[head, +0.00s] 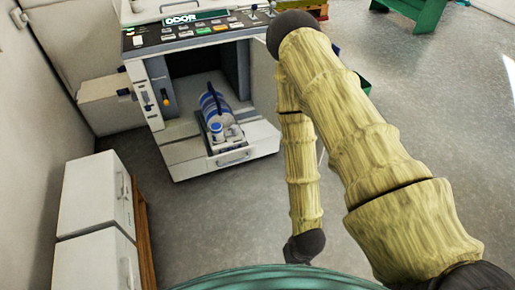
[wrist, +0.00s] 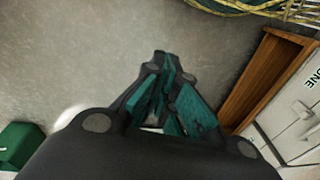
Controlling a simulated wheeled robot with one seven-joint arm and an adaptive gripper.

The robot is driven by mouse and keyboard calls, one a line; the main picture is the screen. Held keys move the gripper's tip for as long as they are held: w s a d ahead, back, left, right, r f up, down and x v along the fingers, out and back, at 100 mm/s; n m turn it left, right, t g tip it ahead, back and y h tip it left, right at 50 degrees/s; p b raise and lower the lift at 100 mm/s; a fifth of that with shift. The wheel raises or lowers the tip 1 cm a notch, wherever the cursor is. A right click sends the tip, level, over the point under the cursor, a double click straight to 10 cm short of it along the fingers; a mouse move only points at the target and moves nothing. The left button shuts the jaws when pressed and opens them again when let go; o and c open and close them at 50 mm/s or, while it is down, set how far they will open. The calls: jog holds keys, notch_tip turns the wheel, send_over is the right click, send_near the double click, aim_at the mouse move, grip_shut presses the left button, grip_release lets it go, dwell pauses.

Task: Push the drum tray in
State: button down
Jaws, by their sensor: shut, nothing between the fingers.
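The drum tray (head: 247,150) sticks out of the front opening of a copier-like machine (head: 160,138) in the head view. A blue and white drum (head: 214,104) lies on it, and a handle shows on the tray's front face. My gripper (wrist: 160,62) shows in the wrist view, with its dark fingers and teal pads shut and nothing held. It points over bare grey floor, away from the tray. The tray is not in the wrist view, and I cannot see my gripper in the head view.
The machine's control panel (head: 190,32) is above the opening. White cabinets (head: 92,195) stand at the head view's left. A wooden frame (wrist: 265,75) beside white boxes is at the wrist view's right; a green object (wrist: 20,143) is lower left. Floor before the tray looks clear.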

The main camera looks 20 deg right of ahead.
jog(key=w+a+f+m+t+y+b, duration=0.2)
jog(key=w+f+m+t+b, duration=0.25)
jog(key=w+b, duration=0.5)
jog(key=w+d+r+m+t+b, duration=0.15)
jog(key=w+m+t+b, duration=0.65)
jog(key=w, duration=0.9)
jog(key=w+d+r+m+t+h+b, duration=0.2)
jog(key=w+d+r+m+t+b, duration=0.2)
jog(key=w+d+r+t+b, duration=0.25)
jog(key=w+f+g+b, duration=0.1)
jog(key=w+b, duration=0.3)
jog(key=w, duration=0.9)
jog(key=shift+g, duration=0.5)
jog(key=shift+w+a, duration=0.1)
jog(key=shift+w, duration=0.1)
